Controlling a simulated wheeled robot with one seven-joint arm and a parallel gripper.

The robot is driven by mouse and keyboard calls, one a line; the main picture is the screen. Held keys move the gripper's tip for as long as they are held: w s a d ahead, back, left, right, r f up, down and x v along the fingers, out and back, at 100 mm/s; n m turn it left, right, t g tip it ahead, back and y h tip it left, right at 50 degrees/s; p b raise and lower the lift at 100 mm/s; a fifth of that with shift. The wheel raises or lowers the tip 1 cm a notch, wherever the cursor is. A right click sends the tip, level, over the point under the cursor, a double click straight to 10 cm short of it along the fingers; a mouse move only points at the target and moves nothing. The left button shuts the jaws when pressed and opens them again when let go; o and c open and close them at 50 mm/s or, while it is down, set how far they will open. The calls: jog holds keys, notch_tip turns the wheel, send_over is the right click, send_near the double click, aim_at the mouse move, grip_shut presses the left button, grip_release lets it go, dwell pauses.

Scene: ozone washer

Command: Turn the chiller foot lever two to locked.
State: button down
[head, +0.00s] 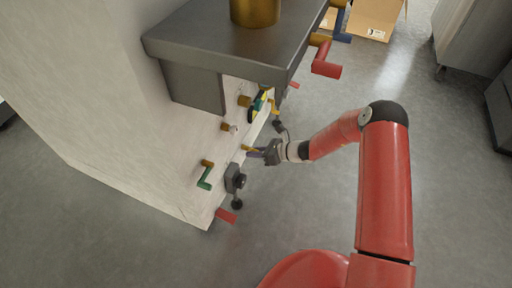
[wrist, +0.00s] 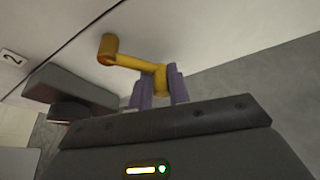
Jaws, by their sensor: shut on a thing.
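The yellow lever (wrist: 130,62) sticks out from a pale panel in the wrist view, beside a label with the number 2 (wrist: 11,57). It has a round hub at the panel and a bent arm. My gripper (wrist: 160,88) has its purple fingers shut on the outer end of this lever. In the head view my gripper (head: 257,152) is low at the white cabinet's front face, at the small yellow lever (head: 247,148), which it partly hides.
A green lever (head: 204,182) and a dark fitting (head: 236,180) sit beside the gripped lever. A grey shelf (head: 220,45) overhangs above, with a red handle (head: 327,62) at its edge. Floor to the right is open.

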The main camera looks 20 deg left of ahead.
jog(key=shift+s+a+f+m+g, duration=0.1)
jog(key=shift+s+m+g, duration=0.3)
jog(key=shift+m, duration=0.15)
jog(key=shift+s+a+f+m+g, duration=0.1)
jog(key=shift+s+m+g, duration=0.3)
jog(key=shift+m, duration=0.15)
jog(key=shift+s+a+m+g+y, duration=0.1)
jog(key=shift+s+m+g+y, duration=0.35)
jog(key=shift+m, duration=0.45)
jog(key=shift+s, duration=0.1)
jog(key=c, duration=1.4)
grip_release()
jog(key=shift+v, duration=3.9)
jog(key=shift+f, duration=0.1)
